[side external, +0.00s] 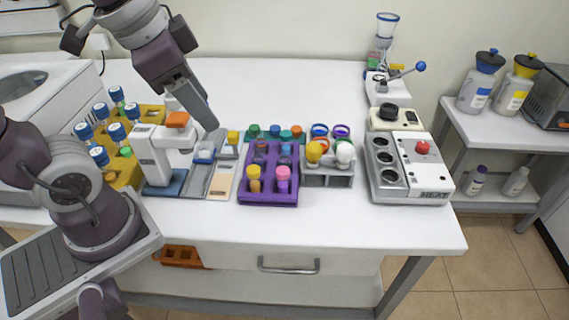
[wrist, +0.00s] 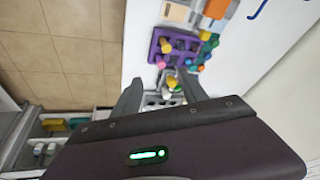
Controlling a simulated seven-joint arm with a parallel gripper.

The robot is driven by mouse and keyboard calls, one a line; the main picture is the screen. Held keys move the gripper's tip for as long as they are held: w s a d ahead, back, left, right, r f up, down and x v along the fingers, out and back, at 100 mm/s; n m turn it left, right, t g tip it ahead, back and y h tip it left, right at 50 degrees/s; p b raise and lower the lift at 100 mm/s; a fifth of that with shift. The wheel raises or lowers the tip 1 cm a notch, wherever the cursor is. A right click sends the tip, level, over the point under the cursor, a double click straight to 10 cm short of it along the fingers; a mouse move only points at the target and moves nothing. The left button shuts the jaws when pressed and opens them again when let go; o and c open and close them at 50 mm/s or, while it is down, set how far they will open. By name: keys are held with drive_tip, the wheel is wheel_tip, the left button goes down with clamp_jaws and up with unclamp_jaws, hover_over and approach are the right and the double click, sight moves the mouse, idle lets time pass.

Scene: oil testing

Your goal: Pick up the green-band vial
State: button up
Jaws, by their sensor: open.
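Several blue-capped vials stand in a yellow rack (side external: 151,113) at the left of the bench in the side view. Green shows below the cap of the front-middle vial (side external: 125,151) and of the back vial (side external: 119,103). I cannot tell for certain which is the green-band vial, as the bands are small and partly hidden. My gripper (side external: 208,124) is to the right of the rack, above the bench, apart from the vials. In the wrist view my gripper (wrist: 162,88) has its fingers spread with nothing held between them. The yellow rack does not clearly show in the wrist view.
A white instrument with an orange top (side external: 177,120) stands right of the rack. A purple rack (side external: 268,196) with coloured caps, a grey holder (side external: 326,180) and a heater block (side external: 408,196) follow to the right. The back of the bench is mostly clear.

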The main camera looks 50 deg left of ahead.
drive_tip(key=w+f+m+g, duration=0.2)
drive_tip(key=w+f+m, duration=0.35)
drive_tip(key=w, duration=0.55)
drive_tip(key=m+g, duration=0.2)
drive_tip(key=m, duration=0.7)
hover_over(285, 152)
drive_tip(key=shift+n, duration=0.25)
drive_tip(key=f, duration=0.8)
drive_tip(key=d+f, duration=0.1)
drive_tip(key=f, duration=0.2)
drive_tip(key=shift+w+f, duration=0.15)
drive_tip(key=shift+f, duration=0.25)
drive_tip(key=f, duration=0.5)
drive_tip(key=a+f, duration=0.1)
drive_tip(key=f, duration=0.1)
drive_tip(key=shift+s+f, duration=0.2)
drive_tip(key=shift+f, duration=0.05)
clamp_jaws()
